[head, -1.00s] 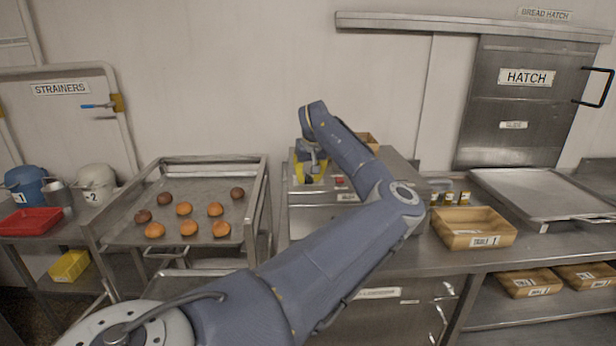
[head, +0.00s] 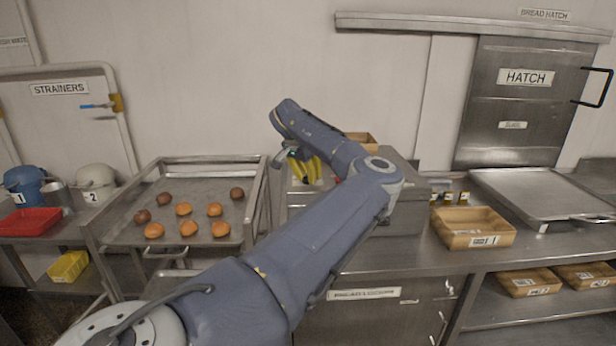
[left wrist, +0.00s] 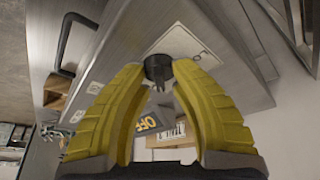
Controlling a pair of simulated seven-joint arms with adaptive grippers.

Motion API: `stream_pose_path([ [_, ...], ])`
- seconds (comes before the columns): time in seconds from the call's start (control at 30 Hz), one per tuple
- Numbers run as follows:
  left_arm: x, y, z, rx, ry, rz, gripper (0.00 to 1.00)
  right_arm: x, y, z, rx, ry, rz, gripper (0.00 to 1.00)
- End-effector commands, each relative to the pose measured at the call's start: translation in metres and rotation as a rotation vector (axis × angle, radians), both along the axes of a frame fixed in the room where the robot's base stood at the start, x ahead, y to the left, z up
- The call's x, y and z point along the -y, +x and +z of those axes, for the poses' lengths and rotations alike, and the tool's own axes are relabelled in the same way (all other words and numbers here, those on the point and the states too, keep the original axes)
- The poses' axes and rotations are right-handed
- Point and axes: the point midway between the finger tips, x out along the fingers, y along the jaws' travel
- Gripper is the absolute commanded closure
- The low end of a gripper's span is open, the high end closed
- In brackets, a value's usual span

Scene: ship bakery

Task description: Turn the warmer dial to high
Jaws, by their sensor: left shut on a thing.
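The warmer (head: 413,208) is a steel box on the counter, partly hidden behind my left arm. Its black dial (left wrist: 158,66) sits on a pale plate on the steel in the left wrist view. My left gripper (left wrist: 158,76) is shut on the dial, one yellow fingertip on each side of it. I cannot tell the exact setting. In the head view the yellow fingers of my left gripper (head: 306,170) show, but the dial is hidden. My right gripper is out of view.
A rack tray (head: 215,170) with several buns stands left of the warmer. Small jars (head: 448,198) and a wooden crate (head: 475,240) are to its right, then a large steel tray (head: 540,190) below the hatch (head: 515,110). A dark bar handle (left wrist: 68,45) shows in the wrist view.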

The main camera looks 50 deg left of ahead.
Motion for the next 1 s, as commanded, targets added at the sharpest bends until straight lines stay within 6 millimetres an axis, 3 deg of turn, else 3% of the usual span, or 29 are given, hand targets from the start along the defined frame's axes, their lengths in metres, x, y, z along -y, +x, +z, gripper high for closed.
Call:
stream_pose_path([
  [0.43,0.0011,0.001,-0.0007,0.001,-0.001,-0.253,1.0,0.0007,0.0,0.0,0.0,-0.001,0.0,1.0],
  [1.0,0.002,0.0013,-0.0012,0.001,-0.001,-0.309,1.0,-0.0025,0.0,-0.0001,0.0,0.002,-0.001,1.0],
])
